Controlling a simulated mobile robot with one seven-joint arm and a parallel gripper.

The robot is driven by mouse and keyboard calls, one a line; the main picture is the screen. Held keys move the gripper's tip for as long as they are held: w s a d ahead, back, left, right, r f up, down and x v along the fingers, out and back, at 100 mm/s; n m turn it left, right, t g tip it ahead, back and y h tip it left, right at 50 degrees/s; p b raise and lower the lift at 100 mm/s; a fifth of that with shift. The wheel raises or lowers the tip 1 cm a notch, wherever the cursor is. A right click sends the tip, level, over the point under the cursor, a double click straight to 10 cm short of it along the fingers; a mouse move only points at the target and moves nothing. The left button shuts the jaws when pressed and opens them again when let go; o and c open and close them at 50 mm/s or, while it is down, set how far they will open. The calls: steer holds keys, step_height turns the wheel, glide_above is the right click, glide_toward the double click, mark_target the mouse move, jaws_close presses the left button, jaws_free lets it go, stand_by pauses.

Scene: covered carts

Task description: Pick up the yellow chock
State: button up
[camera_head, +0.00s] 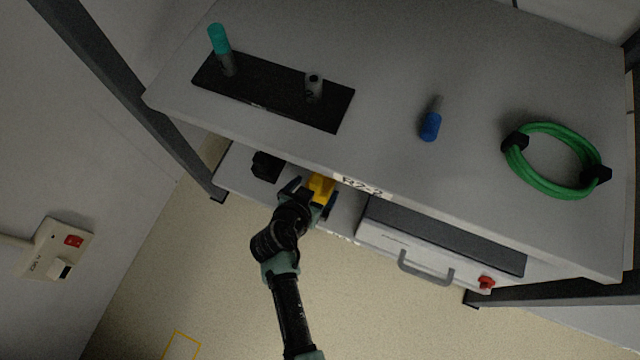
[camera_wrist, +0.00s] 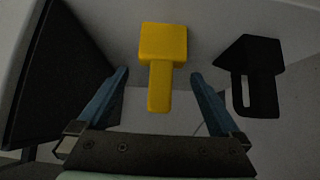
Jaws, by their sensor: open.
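The yellow chock (camera_wrist: 162,55) lies on the lower shelf in the wrist view, with its block part away from me and its narrower handle pointing toward my gripper (camera_wrist: 160,90). My gripper is open, with one blue finger on each side of the handle and visible gaps between. In the head view the yellow chock (camera_head: 321,188) shows at the front of the lower shelf, partly hidden by my gripper (camera_head: 308,196).
A black chock (camera_wrist: 250,75) stands right of the yellow one in the wrist view. A grey case (camera_head: 430,248) with a handle sits on the same shelf. The upper shelf (camera_head: 390,60) overhangs. It holds a black tray, a blue-handled item and a green cable coil (camera_head: 545,187).

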steer(key=b+x, duration=0.4)
steer(key=shift+a+f, duration=0.15)
steer(key=shift+f, duration=0.35)
steer(key=shift+w+d+f, duration=0.1)
steer(key=shift+w+d, duration=0.1)
steer(key=shift+w, duration=0.05)
steer(key=shift+c, duration=0.2)
jaws_close()
